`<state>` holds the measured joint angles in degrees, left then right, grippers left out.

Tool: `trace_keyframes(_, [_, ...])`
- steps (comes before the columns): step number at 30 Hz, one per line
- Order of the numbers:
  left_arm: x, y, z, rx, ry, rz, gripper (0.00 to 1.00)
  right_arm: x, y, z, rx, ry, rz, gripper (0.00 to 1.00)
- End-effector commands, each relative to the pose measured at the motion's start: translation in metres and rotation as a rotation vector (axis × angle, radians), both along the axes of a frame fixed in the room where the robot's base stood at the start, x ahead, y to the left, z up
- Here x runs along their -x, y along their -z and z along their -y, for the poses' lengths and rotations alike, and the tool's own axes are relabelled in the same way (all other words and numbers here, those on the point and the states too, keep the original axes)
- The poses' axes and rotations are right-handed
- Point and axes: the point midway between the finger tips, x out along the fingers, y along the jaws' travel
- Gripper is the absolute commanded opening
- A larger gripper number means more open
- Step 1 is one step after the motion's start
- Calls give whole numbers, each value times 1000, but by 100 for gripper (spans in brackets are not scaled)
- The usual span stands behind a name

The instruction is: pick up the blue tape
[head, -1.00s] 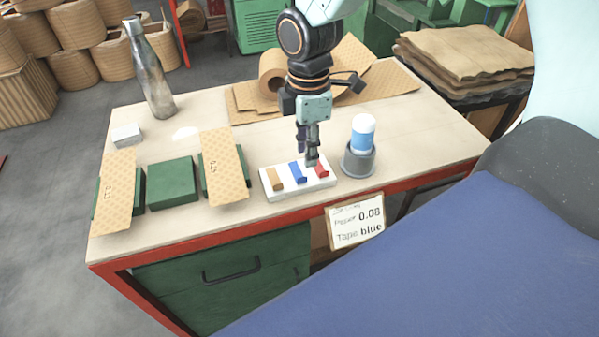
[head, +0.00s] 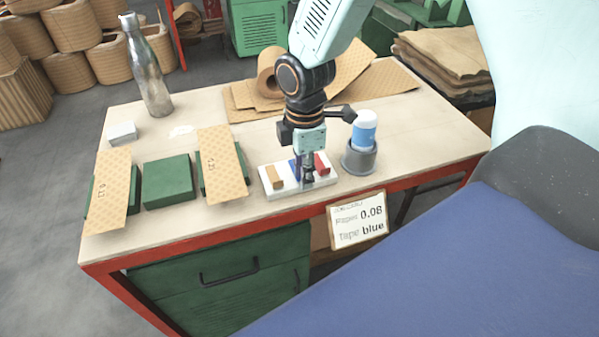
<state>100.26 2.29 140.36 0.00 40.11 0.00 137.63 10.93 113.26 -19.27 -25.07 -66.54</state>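The blue tape (head: 294,171) lies on a white holder (head: 270,193) near the table's front edge, between a tan tape (head: 274,177) and a red tape (head: 321,163). My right gripper (head: 307,181) points down over the holder, at the right side of the blue tape, and hides part of it. Its fingers look close together, but I cannot tell whether they are open, shut or touching the tape. My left gripper is not in view. A card (head: 357,221) on the table's front reads "Tape blue" and "0.08".
A blue and white cylinder (head: 364,130) stands in a grey cup (head: 358,158) right of the holder. Green blocks (head: 168,181) and tan paper strips (head: 222,165) lie to the left. A metal bottle (head: 147,70) and a paper roll (head: 270,70) stand farther back.

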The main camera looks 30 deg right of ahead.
Motion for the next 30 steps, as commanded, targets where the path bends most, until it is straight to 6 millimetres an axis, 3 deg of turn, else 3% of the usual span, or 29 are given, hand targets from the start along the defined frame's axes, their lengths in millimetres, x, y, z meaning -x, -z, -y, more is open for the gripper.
trace_keyframes(8, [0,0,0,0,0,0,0,0,0,0,0,0,0,0])
trace_keyframes(20, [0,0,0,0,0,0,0,0,-1,0,0,0,-1,0])
trace_keyframes(23, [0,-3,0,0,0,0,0,0,-8,0,0,0,1,0])
trace_keyframes(30, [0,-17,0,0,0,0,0,-1,-55,0,0,0,4,0])
